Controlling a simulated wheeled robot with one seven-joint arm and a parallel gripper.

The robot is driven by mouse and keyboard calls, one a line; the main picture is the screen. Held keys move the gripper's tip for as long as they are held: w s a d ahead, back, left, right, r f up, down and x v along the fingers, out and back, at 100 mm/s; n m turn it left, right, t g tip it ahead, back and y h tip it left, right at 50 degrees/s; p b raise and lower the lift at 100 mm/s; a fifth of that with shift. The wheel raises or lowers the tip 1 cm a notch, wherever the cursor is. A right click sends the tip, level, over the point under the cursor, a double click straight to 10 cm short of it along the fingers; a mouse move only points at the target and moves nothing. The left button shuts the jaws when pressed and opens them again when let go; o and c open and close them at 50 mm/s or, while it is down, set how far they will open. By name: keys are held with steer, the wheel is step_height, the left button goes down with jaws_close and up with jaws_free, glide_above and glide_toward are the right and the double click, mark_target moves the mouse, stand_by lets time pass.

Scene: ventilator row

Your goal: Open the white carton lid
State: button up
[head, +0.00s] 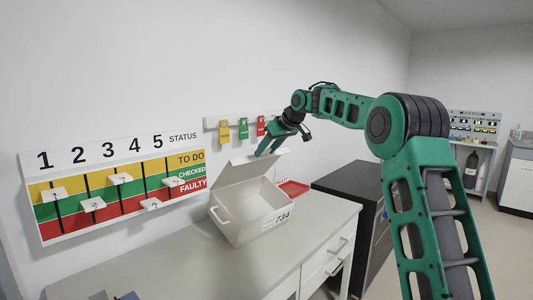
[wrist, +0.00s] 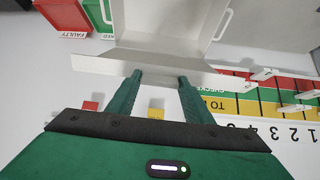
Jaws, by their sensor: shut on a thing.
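The white carton (head: 262,222), marked 734, stands on the counter with a handle on its left side. Its lid (head: 240,170) is raised at the back, and the inside of the box shows from the front. My gripper (head: 266,152) is at the lid's upper edge, shut on it. In the wrist view the two green fingers of my gripper (wrist: 158,78) meet the pale lid edge (wrist: 95,65). The grip contact itself is partly hidden. The carton's inside (wrist: 165,22) shows beyond the lid.
A status board (head: 110,188) hangs on the wall at left. Yellow, green and red tags (head: 243,128) hang from a rail behind my gripper. A red tray (head: 293,188) lies behind the carton. A dark cabinet (head: 350,185) stands to the right.

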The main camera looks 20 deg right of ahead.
steer(key=o, duration=1.5)
steer(key=v, duration=1)
steer(key=shift+s+d+r, duration=0.1)
steer(key=shift+s+r, duration=0.15)
